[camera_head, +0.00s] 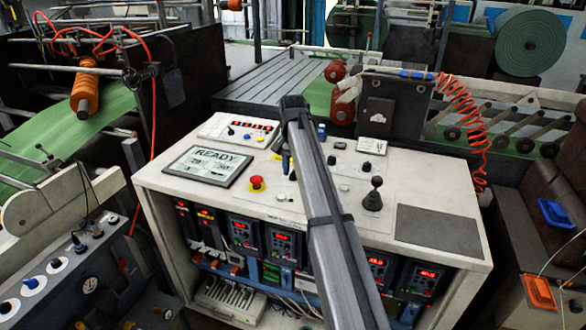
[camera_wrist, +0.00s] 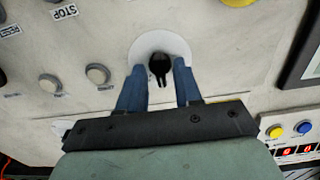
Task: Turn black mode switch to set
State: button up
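The black mode switch (camera_wrist: 160,66) is a small round black knob on a pale round plate (camera_wrist: 176,42) in the wrist view. My gripper (camera_wrist: 159,66) has two blue fingers, one on each side of the knob, with a narrow gap visible on both sides. It looks open, and the fingertips are level with the knob and close to the panel. In the head view my gripper (camera_head: 286,163) is low over the console top, largely covered by my arm. The switch cannot be made out there. Labels for its positions are not readable.
The white console (camera_head: 150,176) carries a READY display (camera_head: 208,165), a red stop button (camera_head: 257,183) and a black joystick (camera_head: 373,195). In the wrist view, grey push buttons (camera_wrist: 97,74) lie left of the fingers; yellow and blue buttons (camera_wrist: 289,129) lie at lower right.

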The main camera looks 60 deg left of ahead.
grip_shut()
dwell(0.4)
jog(key=n, duration=0.4)
jog(key=shift+n, duration=2.6)
jog(key=shift+o, duration=0.5)
grip_release()
jog(key=shift+r, duration=0.1)
